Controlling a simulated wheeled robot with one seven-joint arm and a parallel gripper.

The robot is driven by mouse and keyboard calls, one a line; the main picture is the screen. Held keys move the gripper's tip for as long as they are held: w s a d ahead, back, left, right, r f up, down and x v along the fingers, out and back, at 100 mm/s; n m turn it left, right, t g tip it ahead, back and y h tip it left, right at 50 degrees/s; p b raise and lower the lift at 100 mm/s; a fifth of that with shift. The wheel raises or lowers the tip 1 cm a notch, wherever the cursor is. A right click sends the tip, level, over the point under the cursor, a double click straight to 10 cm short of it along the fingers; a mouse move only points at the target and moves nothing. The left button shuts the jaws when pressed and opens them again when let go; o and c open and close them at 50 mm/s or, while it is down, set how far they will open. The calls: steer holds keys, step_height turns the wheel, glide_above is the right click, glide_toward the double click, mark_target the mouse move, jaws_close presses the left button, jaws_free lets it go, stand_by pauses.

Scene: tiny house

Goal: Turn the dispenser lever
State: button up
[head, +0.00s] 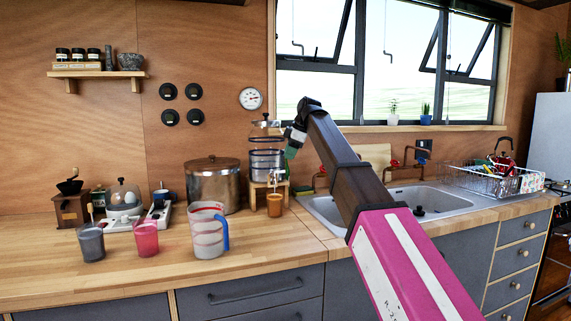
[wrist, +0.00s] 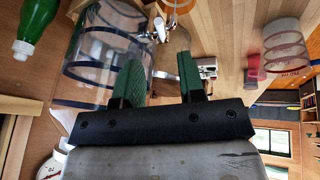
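The dispenser (head: 267,162) is a clear drum with dark bands on a small wooden stand at the back of the counter. Its tap and lever (head: 277,176) are at the lower front, above an amber cup (head: 274,205). In the wrist view the dispenser drum (wrist: 100,62) is at upper left, and its metal tap and lever (wrist: 160,30) show beyond the fingertips. My gripper (head: 291,148) is beside the upper right of the dispenser. In the wrist view its green fingers (wrist: 158,68) are apart with nothing between them. Whether a finger touches the drum is unclear.
A steel pot (head: 213,187) stands left of the dispenser, with a measuring jug (head: 207,232) in front. A pink cup (head: 145,238) and a grey cup (head: 91,243) are further left. The sink (head: 440,201) is to the right. A green bottle (wrist: 38,28) shows in the wrist view.

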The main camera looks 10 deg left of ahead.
steer(key=shift+v, duration=1.95)
stand_by(5.6)
